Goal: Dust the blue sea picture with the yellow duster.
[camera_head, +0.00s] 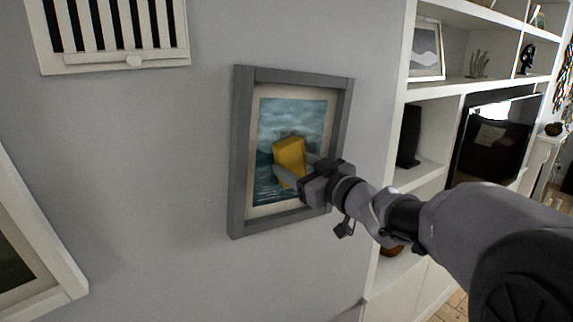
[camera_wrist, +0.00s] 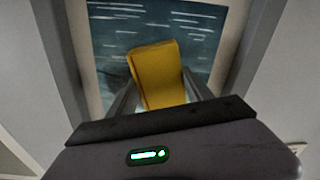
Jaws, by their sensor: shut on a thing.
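The blue sea picture (camera_head: 312,116) hangs on the grey wall in a grey frame with a pale mat. It also fills the top of the wrist view (camera_wrist: 107,38). My gripper (camera_head: 290,172) is shut on the yellow duster (camera_head: 289,154), a block-shaped piece. In the wrist view the duster (camera_wrist: 158,75) sits between my two fingers (camera_wrist: 160,98), tilted slightly. The duster is in front of the middle and lower part of the picture and hides some of it. I cannot tell whether it touches the surface.
A white vent (camera_head: 115,62) is on the wall at the upper left, and another framed picture (camera_head: 35,235) is at the lower left. White shelves (camera_head: 430,88) with ornaments and a dark television (camera_head: 497,135) stand to the right. The wall between the frames is clear.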

